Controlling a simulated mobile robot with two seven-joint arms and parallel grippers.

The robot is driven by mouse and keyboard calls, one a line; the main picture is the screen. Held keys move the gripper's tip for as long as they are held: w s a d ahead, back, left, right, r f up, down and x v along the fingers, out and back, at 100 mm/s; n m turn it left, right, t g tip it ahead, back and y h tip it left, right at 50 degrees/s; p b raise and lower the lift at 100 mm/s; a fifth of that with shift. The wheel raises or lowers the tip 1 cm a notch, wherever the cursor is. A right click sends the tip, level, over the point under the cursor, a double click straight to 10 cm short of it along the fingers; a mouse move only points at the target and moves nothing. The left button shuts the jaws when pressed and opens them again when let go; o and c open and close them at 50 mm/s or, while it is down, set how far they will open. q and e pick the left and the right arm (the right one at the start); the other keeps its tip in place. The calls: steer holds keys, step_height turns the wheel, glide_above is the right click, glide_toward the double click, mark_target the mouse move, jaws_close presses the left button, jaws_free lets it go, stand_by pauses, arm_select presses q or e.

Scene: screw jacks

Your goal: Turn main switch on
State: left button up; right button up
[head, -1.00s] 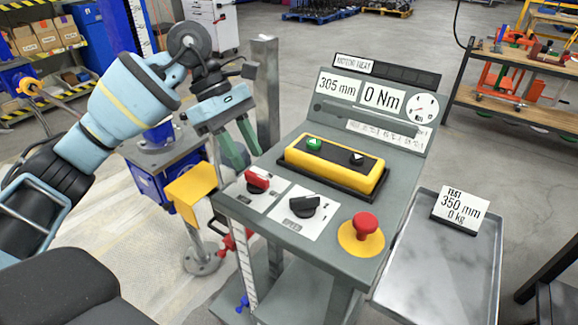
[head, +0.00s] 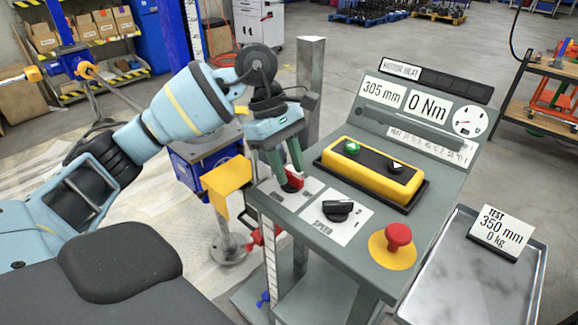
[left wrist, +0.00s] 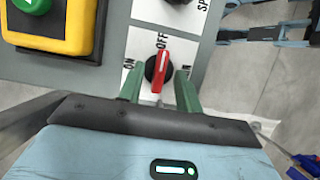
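The main switch is a red knob (head: 295,179) on a white plate at the left front of the grey control panel. In the left wrist view the red knob (left wrist: 158,70) has a white line and points roughly towards the OFF mark, with an ON mark to its left. My left gripper (head: 288,172) reaches down at the switch and partly hides it in the head view. In the left wrist view its green fingers (left wrist: 159,86) stand apart on either side of the knob, with gaps visible. My right gripper is not in view.
Close to the switch are a black speed knob (head: 337,210), a yellow box with green and black buttons (head: 373,171) and a red emergency button (head: 397,237). A yellow block (head: 226,184) and a metal post (head: 310,92) stand nearby. A tray (head: 460,285) is at right.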

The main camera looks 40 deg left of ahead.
arm_select(q)
steer(key=shift+d+f, duration=0.15)
steer(key=shift+f, duration=0.2)
steer(key=shift+c, duration=0.4)
jaws_close()
